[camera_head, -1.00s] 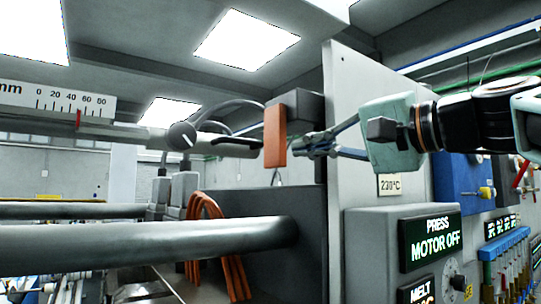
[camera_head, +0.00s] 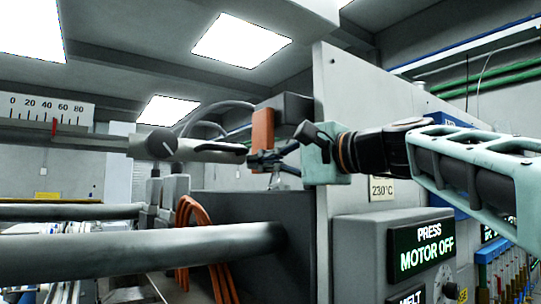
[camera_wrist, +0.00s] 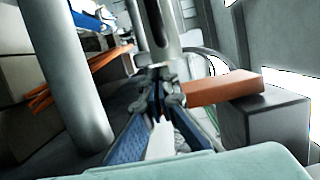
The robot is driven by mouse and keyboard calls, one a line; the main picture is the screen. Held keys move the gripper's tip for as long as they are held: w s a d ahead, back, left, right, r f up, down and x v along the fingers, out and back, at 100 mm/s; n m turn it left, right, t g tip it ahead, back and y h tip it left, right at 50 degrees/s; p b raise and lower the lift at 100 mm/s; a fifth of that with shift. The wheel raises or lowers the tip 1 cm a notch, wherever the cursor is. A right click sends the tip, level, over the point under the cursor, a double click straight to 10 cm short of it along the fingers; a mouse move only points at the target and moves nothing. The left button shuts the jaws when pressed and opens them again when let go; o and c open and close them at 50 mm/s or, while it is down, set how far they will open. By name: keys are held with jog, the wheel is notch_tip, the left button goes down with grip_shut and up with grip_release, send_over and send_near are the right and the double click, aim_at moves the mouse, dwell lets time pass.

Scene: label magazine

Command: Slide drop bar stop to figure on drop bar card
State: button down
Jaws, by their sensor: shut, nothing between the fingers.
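A white millimetre scale (camera_head: 45,108) runs along a grey bar at the far left, with a red pointer (camera_head: 54,127) near 50. To its right a grey rod with a round knob (camera_head: 158,143) ends in a dark handle-like tip (camera_head: 228,148). I cannot tell for sure which part is the drop bar stop. My gripper (camera_head: 253,160) is shut and empty, pointing left beside the dark tip. In the wrist view its fingers (camera_wrist: 158,73) meet just below the rod (camera_wrist: 150,20); contact cannot be told. I see no legible drop bar card.
Thick grey bars (camera_head: 150,246) cross in front at lower left. A tall grey panel (camera_head: 365,120) stands right, with a 230°C card (camera_head: 382,188) and a motor-off display (camera_head: 426,245).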

jog(key=shift+w+a, duration=0.35)
jog(key=shift+a, duration=0.1)
jog(key=shift+s+a, duration=0.3)
jog(key=shift+a, duration=0.05)
jog(key=shift+s, duration=0.1)
dwell(0.3)
